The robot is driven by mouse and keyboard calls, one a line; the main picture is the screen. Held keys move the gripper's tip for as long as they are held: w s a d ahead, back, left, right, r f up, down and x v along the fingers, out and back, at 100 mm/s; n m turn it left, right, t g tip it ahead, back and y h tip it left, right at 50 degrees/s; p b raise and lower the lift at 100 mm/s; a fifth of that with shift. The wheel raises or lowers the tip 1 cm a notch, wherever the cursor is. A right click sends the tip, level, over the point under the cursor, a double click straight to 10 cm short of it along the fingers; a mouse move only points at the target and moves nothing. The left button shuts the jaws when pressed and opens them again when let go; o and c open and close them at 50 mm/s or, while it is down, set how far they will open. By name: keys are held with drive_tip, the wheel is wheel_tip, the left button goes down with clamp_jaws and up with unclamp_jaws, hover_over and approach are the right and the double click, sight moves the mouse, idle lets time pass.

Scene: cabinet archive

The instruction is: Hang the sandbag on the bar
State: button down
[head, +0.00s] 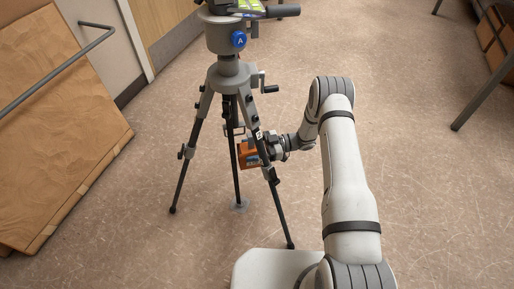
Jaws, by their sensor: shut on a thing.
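An orange sandbag (247,156) hangs among the legs of a grey and black tripod (229,75). My gripper (265,147) reaches in from the right and is shut on the sandbag, partly hidden behind the tripod's front right leg. A thin dark part, possibly the bar, shows just above the sandbag near the tripod's centre. I cannot tell whether the sandbag touches it. The sandbag's upper end is partly hidden.
The tripod carries a grey head with a blue knob (238,40). Dark-legged furniture (483,93) is at the upper right. The floor (430,200) between is clear.

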sight(239, 151)
drive_tip(key=shift+x, duration=2.4)
drive_tip(key=shift+w+a, duration=0.1)
drive_tip(key=shift+w, duration=0.15)
drive_tip(key=shift+w+a+f+b, duration=0.15)
drive_tip(key=shift+w+f+b, duration=0.15)
drive_tip(key=shift+w+b, duration=0.4)
drive_tip(key=shift+w+a+f+b, duration=0.25)
drive_tip(key=shift+w+b, duration=0.2)
drive_tip(key=shift+b, duration=0.4)
drive_tip(key=shift+w+a+f+b, duration=0.1)
drive_tip(key=shift+w+f+b, duration=0.2)
drive_tip(key=shift+w+b, duration=0.4)
drive_tip(key=shift+s, duration=0.15)
drive_tip(key=c, duration=0.6)
unclamp_jaws()
drive_tip(key=shift+c, duration=0.2)
drive_tip(key=o, duration=0.4)
drive_tip(key=shift+f, duration=0.1)
